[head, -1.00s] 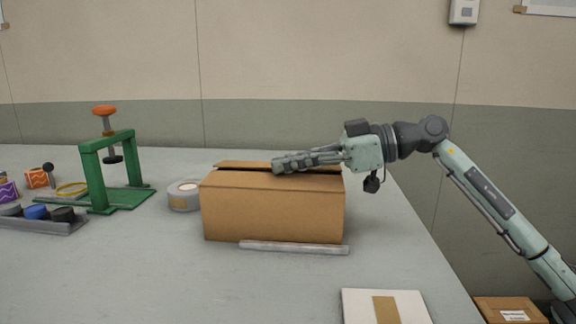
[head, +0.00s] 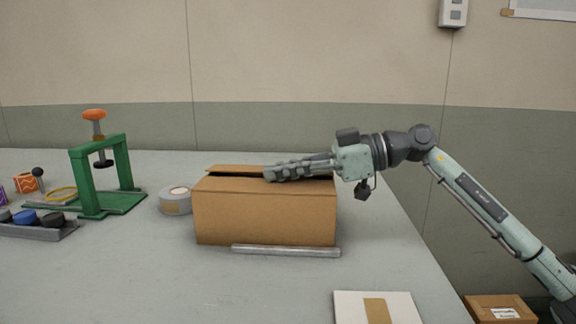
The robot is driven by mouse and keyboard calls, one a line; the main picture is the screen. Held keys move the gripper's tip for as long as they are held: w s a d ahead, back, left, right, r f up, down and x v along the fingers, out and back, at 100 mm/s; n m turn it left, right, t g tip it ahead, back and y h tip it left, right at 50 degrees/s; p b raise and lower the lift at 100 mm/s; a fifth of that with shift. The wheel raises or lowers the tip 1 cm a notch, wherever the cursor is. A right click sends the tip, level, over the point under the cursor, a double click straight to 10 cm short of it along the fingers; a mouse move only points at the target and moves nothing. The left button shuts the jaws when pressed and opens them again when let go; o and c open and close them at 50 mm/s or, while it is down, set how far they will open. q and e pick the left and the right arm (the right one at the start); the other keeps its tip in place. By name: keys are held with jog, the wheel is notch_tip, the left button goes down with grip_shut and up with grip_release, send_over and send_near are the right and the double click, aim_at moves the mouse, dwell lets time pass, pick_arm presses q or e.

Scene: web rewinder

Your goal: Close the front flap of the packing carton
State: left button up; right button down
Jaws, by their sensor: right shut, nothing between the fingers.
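The brown packing carton (head: 265,218) stands on the grey table near the middle of the view. A rear flap (head: 235,169) shows along its far top edge. The front flap (head: 225,184) lies nearly flat along the near top edge, and a dark gap shows behind it. My right gripper (head: 270,174) is shut and empty, reaching in from the right. Its fingers lie over the front flap and seem to touch it, and they hide part of the carton's top. My left gripper is out of view.
A grey bar (head: 286,251) lies along the carton's front base. A tape roll (head: 176,201) stands just left of the carton. Farther left are a green press (head: 124,165) and a tray (head: 40,230) of round pieces. A white box (head: 350,308) is at the front right.

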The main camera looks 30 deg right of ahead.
aim_at(325, 182)
jog(key=shift+v, duration=4)
